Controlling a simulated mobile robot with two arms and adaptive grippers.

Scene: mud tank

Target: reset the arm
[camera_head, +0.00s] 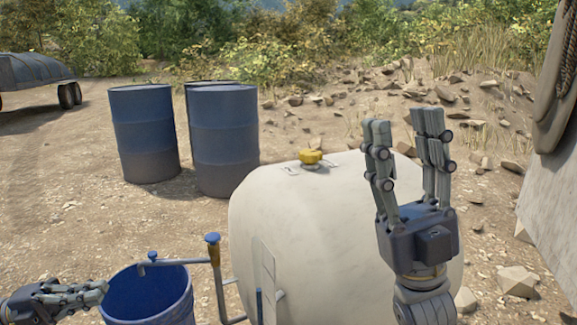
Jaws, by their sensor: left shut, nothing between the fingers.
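My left gripper (102,289) comes in low at the left edge, fingers pointing right, shut and empty. Its fingertips are by the left rim of the blue bucket (150,313); I cannot tell whether they touch it. My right gripper (404,122) stands upright in front of the right part of the cream tank (300,215). Its fingers point up and are spread apart, with nothing between them. The tank carries a yellow cap (311,157) on top. A pipe with a blue-topped valve (213,240) stands at the tank's left side, beside the bucket.
Two blue barrels (143,133) (223,140) stand behind the tank to the left, with part of another behind them. A wheeled trailer (35,70) is at the far left. A pale slanted surface (550,200) with hanging cloth borders the right. Rocks litter the slope; ground at left is open.

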